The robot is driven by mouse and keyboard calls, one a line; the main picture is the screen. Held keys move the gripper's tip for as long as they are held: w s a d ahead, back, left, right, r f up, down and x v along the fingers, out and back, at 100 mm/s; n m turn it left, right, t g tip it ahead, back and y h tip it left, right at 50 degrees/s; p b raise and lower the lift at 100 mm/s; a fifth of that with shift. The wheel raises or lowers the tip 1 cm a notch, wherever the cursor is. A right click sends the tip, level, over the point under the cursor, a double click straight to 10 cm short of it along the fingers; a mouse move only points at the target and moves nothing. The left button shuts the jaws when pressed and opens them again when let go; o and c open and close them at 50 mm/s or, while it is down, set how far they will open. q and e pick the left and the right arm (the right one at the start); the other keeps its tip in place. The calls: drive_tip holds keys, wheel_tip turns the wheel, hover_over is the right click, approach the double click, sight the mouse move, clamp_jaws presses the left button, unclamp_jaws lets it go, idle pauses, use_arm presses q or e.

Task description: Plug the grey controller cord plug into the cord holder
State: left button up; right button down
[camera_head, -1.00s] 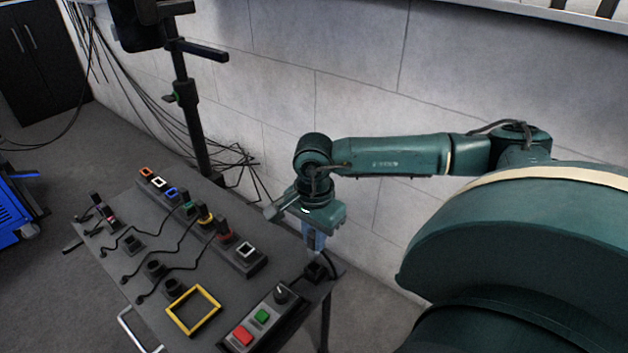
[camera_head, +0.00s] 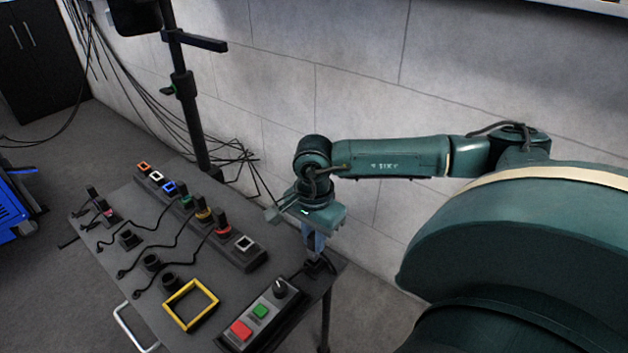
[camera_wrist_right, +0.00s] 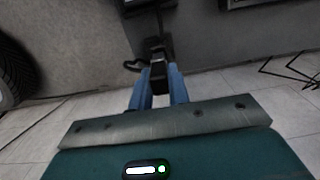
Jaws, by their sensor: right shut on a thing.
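My right gripper (camera_head: 316,250) points down over the back right corner of the table. Its two blue fingers show in the right wrist view (camera_wrist_right: 158,88), shut on a dark block that looks like the cord plug (camera_wrist_right: 158,73). In the head view the dark plug (camera_head: 318,267) sits at the fingertips, close to the tabletop. A thin cord runs from it toward the controller box (camera_head: 262,312), which has red and green buttons and a knob. I cannot tell the cord holder apart from the plug at this corner. My left gripper is not in view.
The dark table (camera_head: 110,275) carries a row of colour-framed sockets (camera_head: 205,213), several corded plugs and black holders (camera_head: 150,262), and a yellow square frame (camera_head: 190,304). A black stand (camera_head: 190,110) and a block wall (camera_head: 350,90) are behind.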

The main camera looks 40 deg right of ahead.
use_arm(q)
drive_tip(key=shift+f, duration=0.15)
use_arm(e)
drive_tip(key=shift+f, duration=0.1)
drive_tip(key=shift+f+b, duration=0.4)
drive_tip(key=shift+b, duration=0.1)
drive_tip(key=shift+f+b, duration=0.85)
drive_tip(key=shift+f, duration=0.2)
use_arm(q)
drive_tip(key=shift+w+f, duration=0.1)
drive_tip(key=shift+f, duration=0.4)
use_arm(e)
drive_tip(key=c, duration=1.3)
unclamp_jaws()
drive_tip(key=shift+o, duration=0.2)
